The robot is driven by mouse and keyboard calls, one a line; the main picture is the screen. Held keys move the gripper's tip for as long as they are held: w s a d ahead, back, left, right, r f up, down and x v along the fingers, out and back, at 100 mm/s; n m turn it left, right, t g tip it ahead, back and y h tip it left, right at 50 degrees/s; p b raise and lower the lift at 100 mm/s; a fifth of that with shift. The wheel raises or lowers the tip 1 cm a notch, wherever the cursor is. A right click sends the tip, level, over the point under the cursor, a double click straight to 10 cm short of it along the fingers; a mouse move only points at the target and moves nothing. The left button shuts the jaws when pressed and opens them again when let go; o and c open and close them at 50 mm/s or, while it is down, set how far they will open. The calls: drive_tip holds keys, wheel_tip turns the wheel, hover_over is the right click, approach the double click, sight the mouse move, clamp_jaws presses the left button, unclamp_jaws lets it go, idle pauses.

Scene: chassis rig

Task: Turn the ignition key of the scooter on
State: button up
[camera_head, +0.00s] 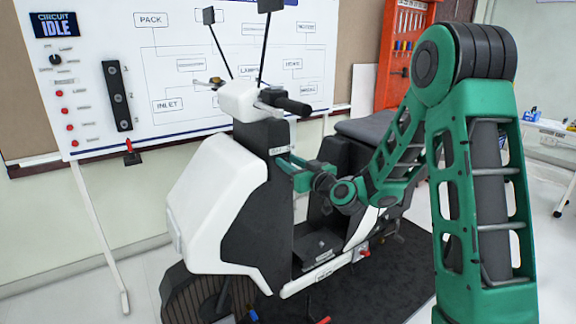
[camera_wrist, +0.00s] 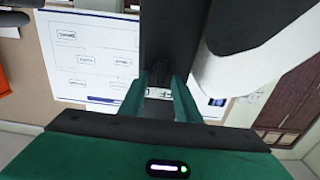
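The scooter (camera_head: 212,200) is white and black and stands upright, with its dark front column facing my arm. My gripper (camera_head: 280,160) reaches the upper part of that column, below the handlebar. In the wrist view the two green fingers of my gripper (camera_wrist: 159,88) are apart, close to the dark column (camera_wrist: 172,28). A small dark piece, seemingly the ignition key (camera_wrist: 159,72), shows between the fingertips, with a gap on either side. A white label (camera_wrist: 161,93) with partly hidden letters lies between the fingers. In the head view my gripper hides the key.
The black handlebar grip (camera_head: 292,105) and the mirrors are just above my gripper. A whiteboard (camera_head: 170,75) reading "CIRCUIT IDLE" stands behind the scooter. The dark seat (camera_head: 365,127) is behind my forearm. A red tool rack (camera_head: 405,45) stands at the back right.

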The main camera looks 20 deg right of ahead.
drive_tip(key=shift+c, duration=0.6)
clamp_jaws()
drive_tip(key=shift+d+m, duration=0.1)
drive_tip(key=shift+m, duration=0.2)
drive_tip(key=m, duration=0.7)
drive_tip(key=d+f+m, duration=0.1)
drive_tip(key=m, duration=0.3)
drive_tip(key=shift+w+d, duration=0.1)
drive_tip(key=shift+w, duration=0.1)
drive_tip(key=shift+m, duration=0.3)
drive_tip(key=shift+o, duration=0.6)
unclamp_jaws()
